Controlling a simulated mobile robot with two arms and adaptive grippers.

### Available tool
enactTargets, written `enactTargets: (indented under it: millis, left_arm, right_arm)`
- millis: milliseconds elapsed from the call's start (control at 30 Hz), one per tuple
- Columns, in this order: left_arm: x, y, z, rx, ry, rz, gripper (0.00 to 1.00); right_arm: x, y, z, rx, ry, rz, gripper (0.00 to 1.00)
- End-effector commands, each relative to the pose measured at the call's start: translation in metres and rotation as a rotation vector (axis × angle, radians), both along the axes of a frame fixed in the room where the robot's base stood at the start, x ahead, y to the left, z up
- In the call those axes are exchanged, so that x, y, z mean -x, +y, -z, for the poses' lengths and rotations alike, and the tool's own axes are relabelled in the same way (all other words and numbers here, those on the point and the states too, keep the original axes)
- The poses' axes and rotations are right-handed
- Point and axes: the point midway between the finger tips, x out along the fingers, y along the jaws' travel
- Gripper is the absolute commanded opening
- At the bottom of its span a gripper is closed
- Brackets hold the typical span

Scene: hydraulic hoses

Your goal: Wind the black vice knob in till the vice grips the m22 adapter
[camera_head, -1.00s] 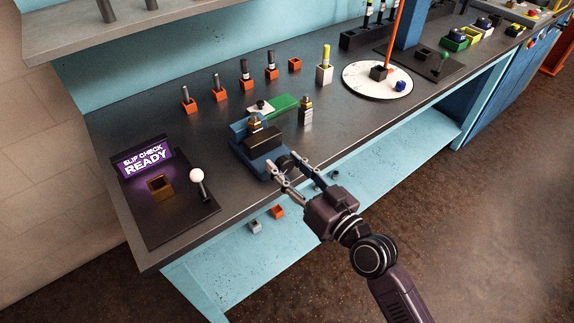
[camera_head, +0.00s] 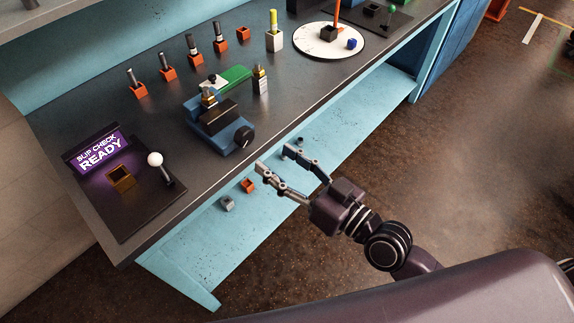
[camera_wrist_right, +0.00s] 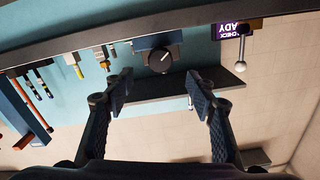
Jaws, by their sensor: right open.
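The blue vice (camera_head: 232,131) stands near the front edge of the bench, with its round black knob (camera_head: 244,136) facing the front. A brass-coloured fitting (camera_head: 209,97), which looks like the m22 adapter, stands upright at the vice's jaws; whether the jaws touch it I cannot tell. My right gripper (camera_head: 275,160) is open and empty, in front of the bench edge and apart from the knob. In the right wrist view the knob (camera_wrist_right: 161,59) shows with a pale mark, beyond and between the open fingertips (camera_wrist_right: 158,84). My left gripper is not in view.
A slip check stand (camera_head: 92,152) with a white-topped lever (camera_head: 155,160) is left of the vice. A green block (camera_head: 236,74) and another brass-topped fitting (camera_head: 260,80) stand behind it. Small blocks lie on the lower shelf (camera_head: 190,255). A white disc (camera_head: 315,50) is at the back right.

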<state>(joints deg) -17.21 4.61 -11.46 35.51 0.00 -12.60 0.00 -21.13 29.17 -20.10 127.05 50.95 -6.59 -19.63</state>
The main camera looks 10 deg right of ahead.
Motion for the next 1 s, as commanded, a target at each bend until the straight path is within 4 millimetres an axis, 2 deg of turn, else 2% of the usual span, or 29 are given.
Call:
enactTargets:
  millis: [233, 833, 933, 1000]
  left_arm:
    - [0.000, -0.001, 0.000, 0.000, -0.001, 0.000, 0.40]
    - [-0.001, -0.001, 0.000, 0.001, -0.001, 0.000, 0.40]
    - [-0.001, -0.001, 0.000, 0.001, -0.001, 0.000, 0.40]
    - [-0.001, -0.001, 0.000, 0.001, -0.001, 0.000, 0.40]
  right_arm:
    - [0.016, -0.011, 0.000, 0.000, 0.000, -0.001, 0.51]
    - [0.016, -0.012, 0.001, 0.001, 0.001, 0.001, 0.51]
    - [0.011, -0.017, 0.016, 0.020, 0.019, 0.016, 0.51]
    - [0.004, -0.026, 0.042, 0.050, 0.051, 0.042, 0.51]
